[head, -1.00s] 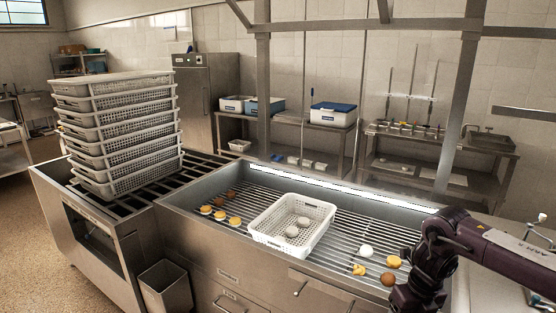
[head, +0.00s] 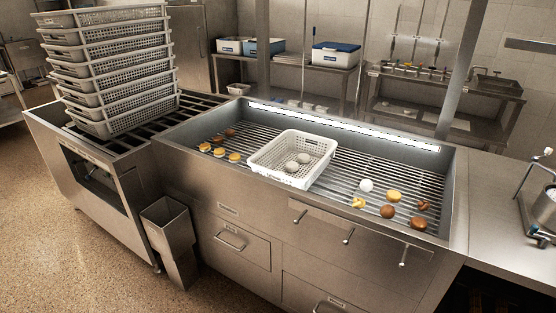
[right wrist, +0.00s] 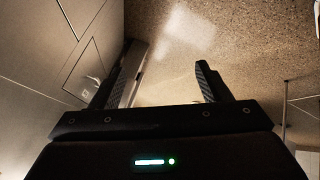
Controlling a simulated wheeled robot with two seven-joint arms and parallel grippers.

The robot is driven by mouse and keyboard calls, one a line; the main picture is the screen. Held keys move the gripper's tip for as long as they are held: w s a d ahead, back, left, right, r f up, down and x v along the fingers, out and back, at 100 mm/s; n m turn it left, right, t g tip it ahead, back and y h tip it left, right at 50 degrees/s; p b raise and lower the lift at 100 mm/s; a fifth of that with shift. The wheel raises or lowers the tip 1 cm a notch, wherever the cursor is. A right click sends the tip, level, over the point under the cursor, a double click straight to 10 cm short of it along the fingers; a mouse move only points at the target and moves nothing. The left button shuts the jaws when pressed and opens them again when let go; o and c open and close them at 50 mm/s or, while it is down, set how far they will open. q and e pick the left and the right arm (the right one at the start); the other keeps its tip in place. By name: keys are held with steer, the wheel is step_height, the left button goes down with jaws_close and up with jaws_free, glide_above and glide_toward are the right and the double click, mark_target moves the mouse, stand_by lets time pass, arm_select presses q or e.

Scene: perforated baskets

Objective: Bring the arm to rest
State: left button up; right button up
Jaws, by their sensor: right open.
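My right gripper (right wrist: 170,85) shows in the right wrist view with its two fingers spread apart and nothing between them. It is over the speckled floor (right wrist: 235,45), beside a metal cabinet front (right wrist: 80,60). Neither arm shows in the head view now. My left gripper is not in any view.
A white perforated basket (head: 262,162) holding two pale round items (head: 292,166) sits on the slatted counter. Bread-like pieces (head: 234,157) lie to its left and several more (head: 388,211) to its right.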

steer(key=s+d+f+m+g+h+b, duration=0.1)
steer(key=s+d+f+m+h, duration=0.15)
steer(key=s+f+m, duration=0.5)
steer(key=s+d+f+m+g+h+b, duration=0.15)
steer(key=s+d+f, duration=0.25)
steer(key=s+f, duration=0.75)
steer(key=s+d+f+m+g+h, duration=0.1)
steer(key=s+d+m, duration=0.1)
steer(key=s, duration=0.8)
steer(key=s+d+f+m+g, duration=0.1)
steer(key=s+f+m, duration=0.1)
steer(key=s, duration=0.9)
steer(key=shift+s+d+m+h, duration=0.15)
steer(key=shift+d+m+h, duration=0.25)
steer(key=shift+m, duration=0.2)
